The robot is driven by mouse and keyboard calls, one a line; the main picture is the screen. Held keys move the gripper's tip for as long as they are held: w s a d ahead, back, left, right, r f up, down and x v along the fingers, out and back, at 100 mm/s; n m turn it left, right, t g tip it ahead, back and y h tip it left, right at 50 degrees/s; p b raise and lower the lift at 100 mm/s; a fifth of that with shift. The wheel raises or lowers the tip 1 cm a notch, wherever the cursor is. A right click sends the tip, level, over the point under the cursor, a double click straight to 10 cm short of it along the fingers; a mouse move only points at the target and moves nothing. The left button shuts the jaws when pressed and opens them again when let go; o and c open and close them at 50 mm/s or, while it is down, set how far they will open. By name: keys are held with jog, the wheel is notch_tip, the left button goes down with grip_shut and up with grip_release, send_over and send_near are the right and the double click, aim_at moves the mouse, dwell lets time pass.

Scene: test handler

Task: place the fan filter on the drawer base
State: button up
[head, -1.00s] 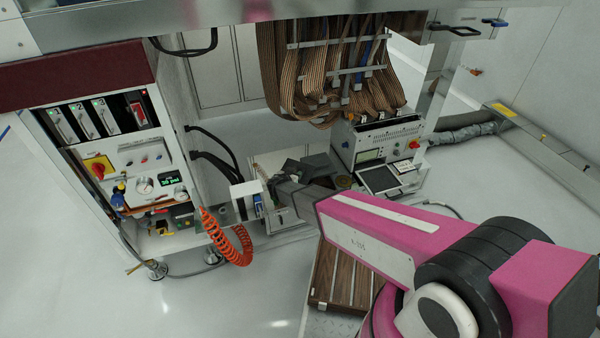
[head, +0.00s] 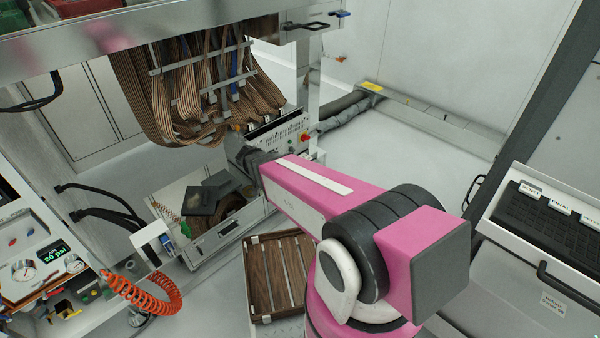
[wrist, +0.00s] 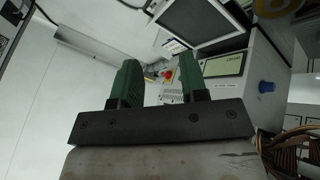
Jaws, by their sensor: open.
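In the head view an open drawer (head: 228,231) stands low below the hanging cables. A dark flat square piece (head: 202,199) lies tilted in or on it, with another dark piece behind. I cannot tell for sure whether one of these is the fan filter. My gripper's tips are hidden in the head view; my dark wrist is to the right of the drawer, close to the grey instrument (head: 287,128). In the wrist view my gripper (wrist: 160,78) has two green fingers, apart, with nothing between them. The instrument's display (wrist: 224,65) and blue knob (wrist: 267,87) are beyond them.
Brown ribbon cables (head: 190,95) hang above the drawer. A slatted wooden crate (head: 262,280) stands on the floor in front. A test panel with an orange coiled hose (head: 150,298) is at left. A labelled console (head: 545,220) is at right.

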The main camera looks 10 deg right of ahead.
jog(key=s+d+r+n+g+y, duration=0.3)
jog(key=s+d+r+y, duration=0.2)
jog(key=s+d+r, duration=0.4)
jog(key=shift+s+d+y, duration=0.4)
jog(key=shift+s+d, duration=0.05)
jog(key=shift+s, duration=0.35)
jog(key=shift+o, duration=0.4)
jog(key=shift+w+f, duration=0.1)
